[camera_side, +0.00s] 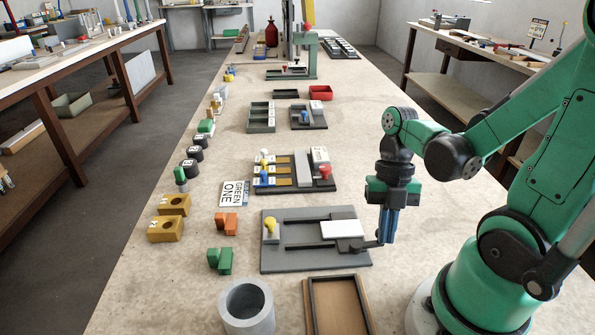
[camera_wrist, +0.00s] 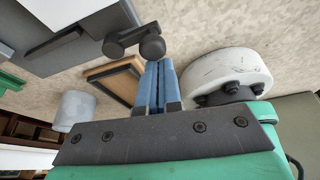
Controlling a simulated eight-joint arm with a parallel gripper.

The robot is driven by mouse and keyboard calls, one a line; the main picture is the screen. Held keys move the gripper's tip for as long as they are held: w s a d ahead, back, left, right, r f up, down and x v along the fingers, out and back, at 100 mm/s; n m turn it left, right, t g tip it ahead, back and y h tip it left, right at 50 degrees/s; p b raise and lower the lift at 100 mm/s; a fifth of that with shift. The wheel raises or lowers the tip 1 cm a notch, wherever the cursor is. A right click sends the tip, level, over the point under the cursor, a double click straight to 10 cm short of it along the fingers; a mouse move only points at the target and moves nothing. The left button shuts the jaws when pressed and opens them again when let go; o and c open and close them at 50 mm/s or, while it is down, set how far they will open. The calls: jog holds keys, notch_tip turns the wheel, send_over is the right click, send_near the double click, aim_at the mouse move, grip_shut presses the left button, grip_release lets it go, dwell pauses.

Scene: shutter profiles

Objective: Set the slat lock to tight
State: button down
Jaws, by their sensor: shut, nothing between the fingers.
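My gripper (camera_side: 386,238) points down with its blue fingers shut and empty, at the right edge of a grey board (camera_side: 283,262). The board carries a white plate (camera_side: 342,229), dark slots and a yellow knob (camera_side: 271,226) at its left. A dark handle (camera_side: 362,246) sticks out from the plate's lower right towards my fingers. In the wrist view, the handle's rounded end (camera_wrist: 152,47) is close by the tips of my gripper (camera_wrist: 158,66); I cannot tell whether they touch. No readable mark shows which part is the slat lock or its tight setting.
A wooden tray (camera_side: 310,309) and a grey cylinder (camera_side: 247,307) stand in front of the board. Green (camera_side: 220,260) and orange (camera_side: 227,222) blocks lie to its left. Behind it is a board with coloured knobs (camera_side: 293,187). Bare table shows at the far right.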

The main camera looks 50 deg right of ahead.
jog(key=shift+w+d, duration=0.15)
jog(key=shift+d, duration=0.05)
jog(key=shift+w+d, duration=0.5)
jog(key=shift+w, duration=0.15)
jog(key=shift+w+d, duration=0.15)
jog(key=shift+w, duration=0.45)
jog(key=shift+w+d, duration=0.15)
jog(key=shift+w, duration=0.4)
jog(key=shift+w+a+n+g+h, duration=0.1)
jog(key=shift+w+n+g+h, duration=0.25)
jog(key=shift+n, duration=0.75)
jog(key=shift+w+a+n+g+h, duration=0.15)
jog(key=shift+w+n, duration=0.25)
jog(key=shift+n, duration=0.7)
jog(key=shift+w, duration=0.1)
jog(key=v, duration=0.5)
jog(key=shift+d+r, duration=0.1)
jog(key=shift+r, duration=0.15)
